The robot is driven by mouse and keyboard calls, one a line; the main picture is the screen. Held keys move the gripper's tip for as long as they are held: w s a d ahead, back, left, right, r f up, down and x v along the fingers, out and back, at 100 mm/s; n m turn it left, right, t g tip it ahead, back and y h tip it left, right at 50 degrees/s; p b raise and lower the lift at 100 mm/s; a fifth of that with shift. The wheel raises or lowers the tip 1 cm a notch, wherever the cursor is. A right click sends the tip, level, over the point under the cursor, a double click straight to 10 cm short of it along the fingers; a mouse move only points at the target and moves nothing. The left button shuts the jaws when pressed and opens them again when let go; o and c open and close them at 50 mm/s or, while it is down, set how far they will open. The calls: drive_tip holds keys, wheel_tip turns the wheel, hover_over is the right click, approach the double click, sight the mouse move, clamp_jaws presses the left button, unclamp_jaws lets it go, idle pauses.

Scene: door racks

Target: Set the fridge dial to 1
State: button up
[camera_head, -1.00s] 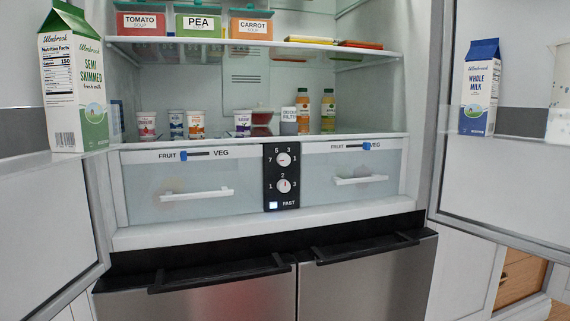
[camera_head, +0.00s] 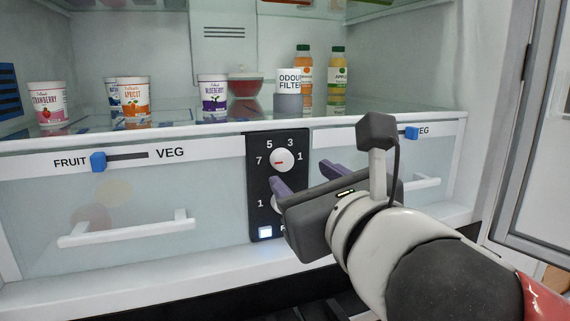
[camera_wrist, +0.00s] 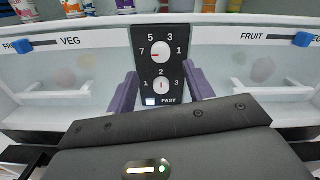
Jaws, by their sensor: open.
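The black control panel (camera_head: 257,190) sits between the two drawers. Its upper white dial (camera_head: 282,160) has 7, 5, 3 and 1 around it; in the wrist view this dial (camera_wrist: 162,54) has its red mark toward the left, near the 7. The lower dial (camera_wrist: 162,85), labelled 1, 2, 3, has its mark roughly upright, near the 2; in the head view my gripper mostly hides it. My gripper (camera_head: 302,178) is open and empty in front of the panel. In the wrist view its purple fingers (camera_wrist: 163,76) stand either side of the panel, about level with the lower dial.
Drawers with handles (camera_head: 130,229) and blue FRUIT/VEG sliders (camera_head: 98,161) flank the panel. Yogurt cups (camera_head: 133,100), an odour filter (camera_head: 288,94) and bottles (camera_head: 337,80) stand on the shelf above. An open door (camera_head: 535,140) is on the right. A lit button (camera_wrist: 150,101) is below the dials.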

sight(285, 162)
drive_tip(key=b+x, duration=0.1)
drive_tip(key=x, duration=0.5)
drive_tip(key=shift+w+f, duration=0.15)
drive_tip(key=shift+w, duration=0.2)
drive_tip(key=c, duration=1)
drive_tip(key=shift+o, duration=0.2)
